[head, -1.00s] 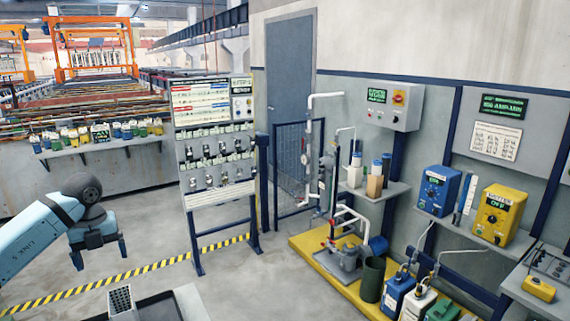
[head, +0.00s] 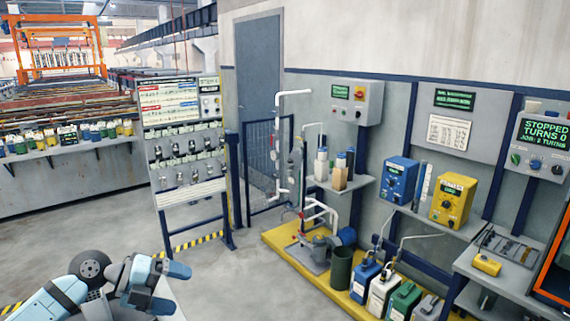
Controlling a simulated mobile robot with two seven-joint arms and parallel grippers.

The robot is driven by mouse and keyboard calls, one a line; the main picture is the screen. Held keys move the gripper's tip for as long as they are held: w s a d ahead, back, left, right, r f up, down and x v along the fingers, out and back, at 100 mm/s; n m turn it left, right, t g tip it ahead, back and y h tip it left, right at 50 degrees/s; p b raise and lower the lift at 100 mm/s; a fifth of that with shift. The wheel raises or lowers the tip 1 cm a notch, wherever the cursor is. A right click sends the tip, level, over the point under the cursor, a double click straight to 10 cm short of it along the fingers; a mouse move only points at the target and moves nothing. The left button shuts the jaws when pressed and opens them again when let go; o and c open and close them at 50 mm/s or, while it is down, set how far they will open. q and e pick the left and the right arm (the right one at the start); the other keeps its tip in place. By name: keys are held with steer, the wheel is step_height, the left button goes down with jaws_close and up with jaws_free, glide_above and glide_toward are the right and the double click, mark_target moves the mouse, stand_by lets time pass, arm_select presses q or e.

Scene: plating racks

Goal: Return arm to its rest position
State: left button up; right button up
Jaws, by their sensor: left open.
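My left arm is light blue with a dark round joint and comes in at the lower left of the head view. My left gripper (head: 172,286) is at the bottom, with its fingers pointing right. It is open, and I see nothing between its fingers. It is in front of the grey floor, apart from the rack board and the wall equipment. My right arm and gripper are not in view.
A board (head: 184,145) with hanging parts stands behind the arm. A yellow platform (head: 284,258) carries a pump and several containers at the right. The grey floor (head: 215,275) between is clear.

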arm_select(q)
steer(key=s+d+r+n+t+h, duration=0.4)
steer(key=d+r+n+t+h, duration=0.15)
steer(key=t, duration=0.25)
steer(key=s+a+f+n+t+y, duration=0.1)
steer(key=s+a+f+n+y, duration=0.4)
steer(key=n+y, duration=0.5)
steer(key=s+a+f+n+t+y, duration=0.1)
steer(key=s+a+f+n+y, duration=0.3)
steer(key=f+n+y, duration=0.65)
steer(key=s+d+f+n+g+h, duration=0.25)
steer(key=s+g, duration=0.25)
steer(key=s, duration=0.4)
steer(key=s+d+f+n+g+h, duration=0.1)
steer(key=s+f+g, duration=0.35)
steer(key=s, duration=0.55)
steer(key=w+d+f+t+h+b, duration=0.1)
steer(key=w+d+f+t, duration=0.2)
steer(key=f, duration=0.4)
steer(key=w+d+f+t+h, duration=0.2)
steer(key=w+d+f+t, duration=0.1)
steer(key=f, duration=0.4)
steer(key=shift+f+m+b, duration=0.2)
steer(key=shift+m+b, duration=0.2)
steer(key=shift+m, duration=0.05)
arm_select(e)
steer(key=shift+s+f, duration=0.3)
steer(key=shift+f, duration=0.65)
arm_select(q)
steer(key=shift+w, duration=0.1)
